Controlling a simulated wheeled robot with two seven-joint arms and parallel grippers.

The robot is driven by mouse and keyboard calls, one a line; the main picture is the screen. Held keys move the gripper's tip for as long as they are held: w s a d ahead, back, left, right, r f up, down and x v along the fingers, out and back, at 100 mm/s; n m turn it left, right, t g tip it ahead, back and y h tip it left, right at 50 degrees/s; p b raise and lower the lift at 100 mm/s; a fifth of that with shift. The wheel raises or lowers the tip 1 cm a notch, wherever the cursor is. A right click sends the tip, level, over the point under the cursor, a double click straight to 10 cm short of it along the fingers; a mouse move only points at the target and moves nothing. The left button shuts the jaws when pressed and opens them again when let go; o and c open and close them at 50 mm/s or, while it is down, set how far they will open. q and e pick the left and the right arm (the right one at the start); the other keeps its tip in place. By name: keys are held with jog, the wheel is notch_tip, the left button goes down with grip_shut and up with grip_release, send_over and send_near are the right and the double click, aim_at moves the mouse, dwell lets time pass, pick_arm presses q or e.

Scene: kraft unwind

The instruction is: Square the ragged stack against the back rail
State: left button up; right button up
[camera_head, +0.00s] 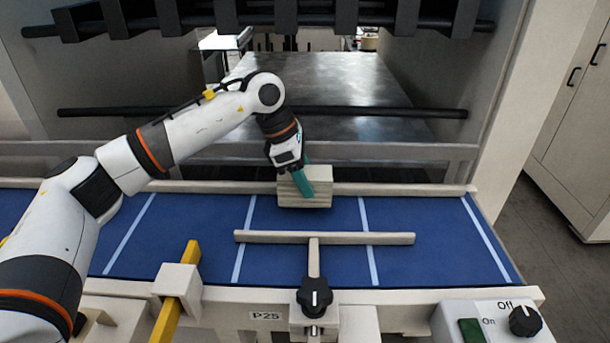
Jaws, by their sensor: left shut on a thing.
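The stack (319,187) is a pale block of layered sheets on the blue belt. It stands close to the back rail (225,187), a light bar along the belt's far edge; whether it touches the rail I cannot tell. My left gripper (304,182) comes down from above and is shut on the stack, with a teal finger across its left front part. The other finger is mostly hidden. My right gripper is out of view.
A T-shaped wooden bar (365,239) lies over the belt in front of the stack, with a black knob (315,296) at its near end. A yellow bar (177,301) stands at the front left. A black rod (370,112) crosses behind. The blue belt (425,215) is clear to the right.

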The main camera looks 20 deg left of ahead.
pick_arm(q)
jog(key=shift+s+d+b, duration=0.15)
jog(key=shift+s+b, duration=0.15)
jog(key=shift+s, duration=0.3)
dwell(0.3)
jog(key=o, duration=1.2)
jog(key=shift+c, duration=0.2)
jog(key=b+v, duration=0.1)
jog(key=v, duration=1)
jog(key=shift+s+a+r+b, duration=0.1)
jog(key=shift+a+r+b, duration=0.15)
jog(key=shift+r+b, duration=0.1)
